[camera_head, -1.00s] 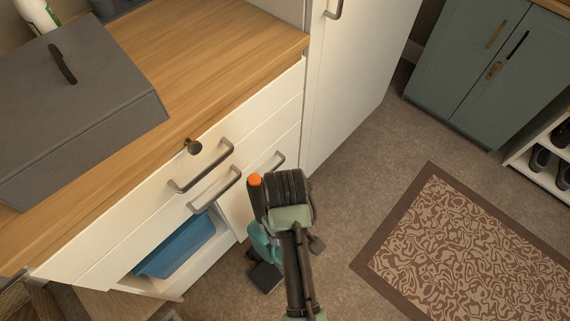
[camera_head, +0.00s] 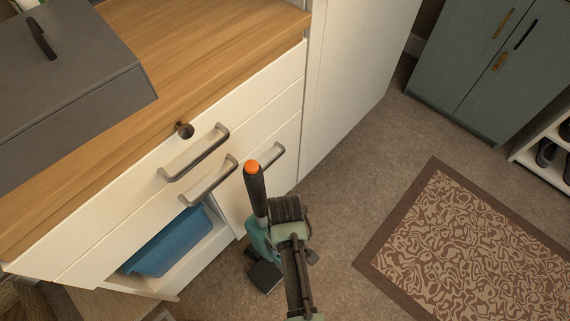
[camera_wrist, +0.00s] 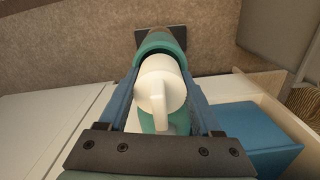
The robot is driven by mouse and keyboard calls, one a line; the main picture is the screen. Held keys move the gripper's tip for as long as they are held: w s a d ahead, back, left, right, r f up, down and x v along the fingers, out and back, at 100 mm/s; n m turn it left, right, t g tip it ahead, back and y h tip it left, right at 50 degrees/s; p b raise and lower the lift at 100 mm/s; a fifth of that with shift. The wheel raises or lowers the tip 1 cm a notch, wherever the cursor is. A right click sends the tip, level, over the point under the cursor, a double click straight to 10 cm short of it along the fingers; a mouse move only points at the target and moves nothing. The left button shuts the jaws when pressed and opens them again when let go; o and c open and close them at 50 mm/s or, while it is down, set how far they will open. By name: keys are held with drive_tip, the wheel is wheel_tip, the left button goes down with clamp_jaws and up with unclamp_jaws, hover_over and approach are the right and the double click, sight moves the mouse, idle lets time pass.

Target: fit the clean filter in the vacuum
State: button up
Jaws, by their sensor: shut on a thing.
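The white filter (camera_wrist: 162,92), a round piece with a raised tab, sits between the blue fingers of my gripper (camera_wrist: 165,85) in the wrist view. My gripper is shut on it. The teal body of the vacuum (camera_wrist: 158,45) curves around the filter's far side. I cannot tell how deep the filter sits. In the head view the vacuum (camera_head: 256,238) shows partly behind my gripper (camera_head: 275,235), with an orange-tipped black handle and a dark foot low by the floor. The filter is hidden there.
A white drawer unit (camera_head: 110,225) with protruding handles stands close left, its wooden top (camera_head: 205,50) holding a grey box (camera_head: 70,85). A low open compartment holds a blue bin (camera_head: 165,245). Brown floor and a patterned rug (camera_head: 470,235) lie clear to the right.

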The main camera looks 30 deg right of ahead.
drive_tip(key=shift+f, duration=0.25)
drive_tip(key=o, duration=1.4)
drive_tip(key=shift+c, duration=0.2)
wheel_tip(320, 180, up, 13)
drive_tip(key=p, duration=0.4)
drive_tip(key=shift+f, duration=0.15)
